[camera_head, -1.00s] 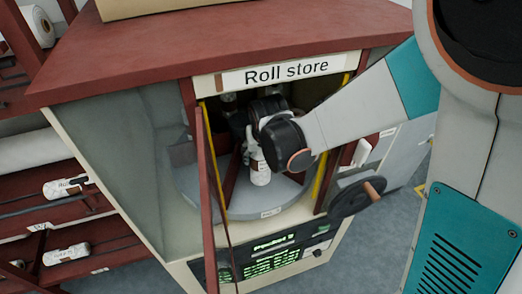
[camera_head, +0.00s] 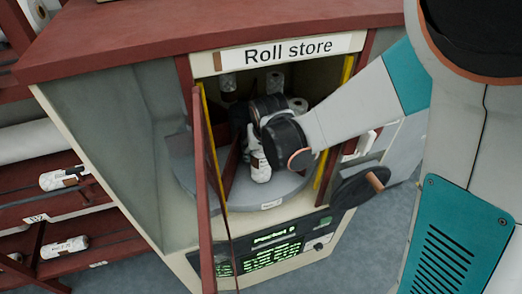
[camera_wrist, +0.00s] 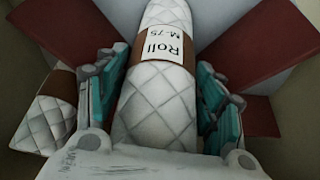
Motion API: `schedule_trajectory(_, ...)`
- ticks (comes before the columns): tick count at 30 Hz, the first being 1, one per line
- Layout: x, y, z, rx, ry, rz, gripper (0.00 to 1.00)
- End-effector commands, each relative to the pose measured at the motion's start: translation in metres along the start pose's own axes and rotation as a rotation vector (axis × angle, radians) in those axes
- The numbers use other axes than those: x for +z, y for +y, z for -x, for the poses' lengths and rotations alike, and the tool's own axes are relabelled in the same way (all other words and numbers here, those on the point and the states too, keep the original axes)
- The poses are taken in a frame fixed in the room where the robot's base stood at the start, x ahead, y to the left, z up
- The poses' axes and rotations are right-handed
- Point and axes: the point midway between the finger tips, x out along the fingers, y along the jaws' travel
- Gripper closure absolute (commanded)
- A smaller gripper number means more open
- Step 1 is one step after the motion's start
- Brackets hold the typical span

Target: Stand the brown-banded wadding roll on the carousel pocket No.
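A white quilted wadding roll with a brown band and a "Roll M-75" label (camera_wrist: 158,105) lies between my fingers in the wrist view. My gripper (camera_wrist: 162,95) has a teal-padded finger close along each side of it. Whether both pads press on it is unclear. In the head view my gripper (camera_head: 250,125) is inside the roll store, and a white roll (camera_head: 260,168) shows just below it, upright or nearly so over the grey carousel disc (camera_head: 225,200). My wrist hides part of this roll. The pocket numbers are not readable.
A second brown-banded roll (camera_wrist: 45,112) is close at the left in the wrist view. Dark red dividers (camera_wrist: 240,25) flank the roll. More rolls (camera_head: 297,104) stand at the back of the store. The open red-framed door (camera_head: 205,190) is left of my gripper.

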Motion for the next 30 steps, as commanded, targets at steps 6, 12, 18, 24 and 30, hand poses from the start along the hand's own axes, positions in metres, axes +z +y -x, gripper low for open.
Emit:
schedule_trajectory(6,0.0,0.0,0.0,0.0,0.0,0.0,0.15)
schedule_trajectory(12,0.0,0.0,0.0,0.0,0.0,0.0,0.15)
schedule_trajectory(18,0.0,0.0,0.007,0.0,0.0,0.0,0.15)
schedule_trajectory(24,0.001,0.0,0.029,0.0,0.0,0.0,0.15)
schedule_trajectory(30,0.001,0.0,0.054,0.0,0.0,0.001,0.15)
